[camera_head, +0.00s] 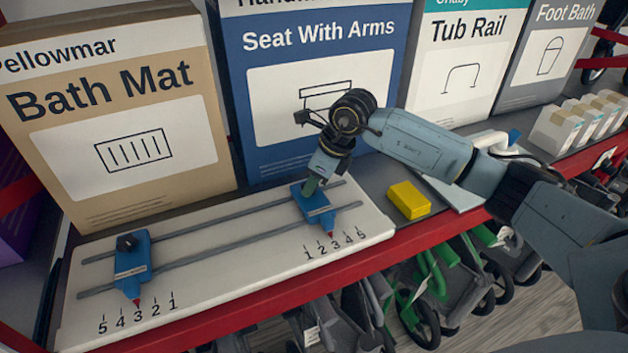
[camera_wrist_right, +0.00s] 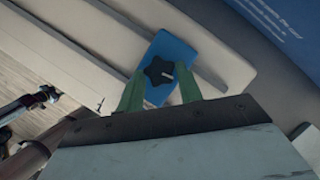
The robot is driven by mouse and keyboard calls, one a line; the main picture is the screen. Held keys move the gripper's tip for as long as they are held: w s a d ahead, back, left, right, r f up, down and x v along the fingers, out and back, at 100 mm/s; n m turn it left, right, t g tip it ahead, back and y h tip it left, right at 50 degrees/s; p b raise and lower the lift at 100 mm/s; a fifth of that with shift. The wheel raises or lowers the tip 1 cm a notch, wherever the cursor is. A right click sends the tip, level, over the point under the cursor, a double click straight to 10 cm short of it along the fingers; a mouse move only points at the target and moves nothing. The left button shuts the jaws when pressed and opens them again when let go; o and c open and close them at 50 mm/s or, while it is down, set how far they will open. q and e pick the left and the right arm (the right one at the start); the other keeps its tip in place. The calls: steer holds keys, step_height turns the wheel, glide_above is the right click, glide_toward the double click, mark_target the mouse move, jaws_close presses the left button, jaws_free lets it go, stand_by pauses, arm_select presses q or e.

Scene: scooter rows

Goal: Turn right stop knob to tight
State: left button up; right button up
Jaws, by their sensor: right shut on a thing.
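The right stop (camera_head: 316,207) is a blue block on two grey rails of a white board (camera_head: 235,240), its red pointer by the 3 mark. Its black star-shaped knob (camera_wrist_right: 157,71), with a short white mark, shows in the right wrist view. My right gripper (camera_head: 311,184) comes down onto the stop from above, its green fingers (camera_wrist_right: 160,83) shut on the knob from both sides. In the head view the gripper hides the knob. The left stop (camera_head: 132,265), also blue with a black knob, has its red pointer near its own 3. My left gripper is not in view.
A yellow block (camera_head: 409,200) lies right of the board. Tall boxes stand behind it: Bath Mat (camera_head: 120,110), Seat With Arms (camera_head: 320,60) and Tub Rail (camera_head: 465,60). The red shelf edge (camera_head: 270,290) runs in front, with green and grey scooters (camera_head: 425,285) below.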

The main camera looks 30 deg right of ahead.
steer(key=m+t+h+b, duration=0.1)
steer(key=m, duration=0.2)
steer(key=shift+s+a+m, duration=0.1)
steer(key=shift+a+m, duration=0.05)
steer(key=shift+m, duration=0.25)
steer(key=m+b, duration=0.1)
steer(key=m+h+b, duration=0.1)
steer(key=m, duration=0.1)
steer(key=shift+a+m+h, duration=0.2)
steer(key=shift+m+h, duration=0.1)
steer(key=m+h+b, duration=0.1)
steer(key=m, duration=0.2)
steer(key=shift+a+m+b, duration=0.15)
steer(key=shift+m+b, duration=0.15)
steer(key=shift+a+m+h+b, duration=0.1)
steer(key=shift+m+h+b, duration=0.65)
steer(key=shift+m, duration=1.05)
steer(key=o, duration=1)
steer(key=shift+r, duration=0.1)
